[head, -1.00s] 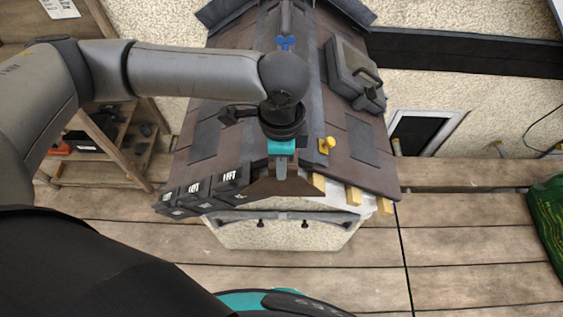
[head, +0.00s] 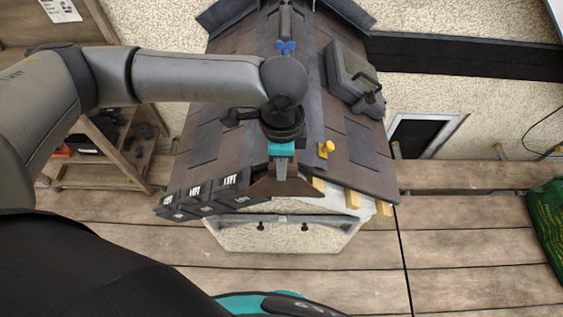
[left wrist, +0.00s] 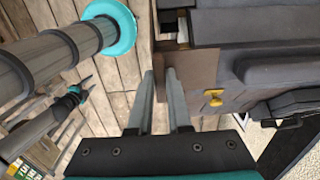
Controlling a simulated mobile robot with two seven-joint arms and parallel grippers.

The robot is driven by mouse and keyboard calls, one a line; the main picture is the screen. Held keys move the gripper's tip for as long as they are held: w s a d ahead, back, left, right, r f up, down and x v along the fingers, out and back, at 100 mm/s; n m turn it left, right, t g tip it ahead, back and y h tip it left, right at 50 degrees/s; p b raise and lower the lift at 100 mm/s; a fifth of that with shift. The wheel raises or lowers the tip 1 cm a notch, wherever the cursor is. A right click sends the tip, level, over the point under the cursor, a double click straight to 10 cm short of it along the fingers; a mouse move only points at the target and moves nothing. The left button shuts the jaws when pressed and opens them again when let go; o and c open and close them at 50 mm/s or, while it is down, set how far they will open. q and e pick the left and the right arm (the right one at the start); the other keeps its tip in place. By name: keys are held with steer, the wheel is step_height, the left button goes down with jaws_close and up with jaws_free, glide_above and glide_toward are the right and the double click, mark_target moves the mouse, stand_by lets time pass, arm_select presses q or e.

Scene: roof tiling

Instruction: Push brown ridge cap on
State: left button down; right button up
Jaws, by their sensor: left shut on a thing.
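The brown ridge cap (head: 302,187) is an angled, tent-shaped piece at the front end of the small roof (head: 345,165), at the ridge line. My left gripper (head: 281,170) points down and is shut on the cap's peak. In the left wrist view its fingers (left wrist: 162,100) grip the edge of the brown cap (left wrist: 196,75), which lies against the dark roof edge. Whether the cap is fully seated is hidden. A small gripper, apparently my right one (left wrist: 82,92), shows far off at the left of the wrist view, away from the cap; its jaws are unclear.
A blue clip-like piece (head: 285,47) sits farther up the ridge. A yellow piece (head: 326,149) and a grey case (head: 352,78) are on the right slope. Yellow batten ends (head: 352,198) stick out at front right.

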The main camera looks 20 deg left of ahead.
arm_select(q)
steer(key=shift+w, duration=0.15)
stand_by(0.4)
steer(key=c, duration=0.8)
jaws_free()
steer(key=shift+o, duration=0.2)
step_height(320, 180, up, 2)
steer(key=p, duration=0.3)
steer(key=shift+r, duration=0.15)
steer(key=shift+r+p, duration=0.95)
steer(key=shift+r, duration=0.9)
